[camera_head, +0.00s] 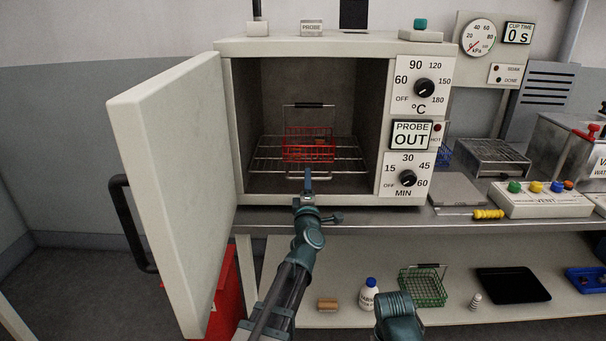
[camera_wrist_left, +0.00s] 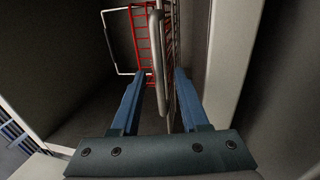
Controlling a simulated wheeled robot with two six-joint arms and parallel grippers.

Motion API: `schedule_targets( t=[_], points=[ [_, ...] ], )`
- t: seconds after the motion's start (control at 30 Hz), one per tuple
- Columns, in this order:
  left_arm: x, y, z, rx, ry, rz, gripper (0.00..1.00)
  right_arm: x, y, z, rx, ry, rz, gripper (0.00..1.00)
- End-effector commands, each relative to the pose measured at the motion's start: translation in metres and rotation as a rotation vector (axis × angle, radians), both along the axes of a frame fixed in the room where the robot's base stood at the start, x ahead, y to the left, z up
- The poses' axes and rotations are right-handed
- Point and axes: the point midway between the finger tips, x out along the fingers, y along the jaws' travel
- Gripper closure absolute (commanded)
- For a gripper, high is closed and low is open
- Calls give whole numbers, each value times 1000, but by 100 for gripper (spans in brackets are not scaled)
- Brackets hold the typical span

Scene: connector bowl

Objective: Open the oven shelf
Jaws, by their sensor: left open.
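The oven (camera_head: 310,45) stands open on the counter, its door (camera_head: 165,180) swung out to the left. Inside, a wire shelf (camera_head: 262,163) carries a red wire basket (camera_head: 309,147) with a black-topped handle; a small brownish thing is in the basket. My left gripper (camera_head: 308,174) is at the oven's mouth, at the shelf's front edge. In the left wrist view my left gripper (camera_wrist_left: 155,100) is open, its blue fingers either side of a pale metal bar (camera_wrist_left: 158,60), which looks like the shelf's front handle. The red basket (camera_wrist_left: 143,40) shows beyond it. My right gripper is not visible.
The oven's right panel holds dials and a "PROBE OUT" sign (camera_head: 411,134). Below are a green basket (camera_head: 422,288), a bottle (camera_head: 369,296) and a black tray (camera_head: 512,285).

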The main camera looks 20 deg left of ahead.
Motion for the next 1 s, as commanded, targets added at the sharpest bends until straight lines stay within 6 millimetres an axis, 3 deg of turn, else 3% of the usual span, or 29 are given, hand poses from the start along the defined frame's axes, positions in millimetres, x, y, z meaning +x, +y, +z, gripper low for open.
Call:
schedule_targets(
  t=[0.1,0.37,0.47,0.63,1.0],
  points=[
    [10,-1,3,0,0,0,55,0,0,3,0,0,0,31],
    [11,-1,3,0,0,1,55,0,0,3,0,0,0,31],
    [11,-1,3,0,0,1,68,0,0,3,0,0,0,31],
    [11,-1,3,0,0,1,99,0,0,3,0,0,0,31],
    [11,-1,3,0,0,1,100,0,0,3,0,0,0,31]
  ],
)
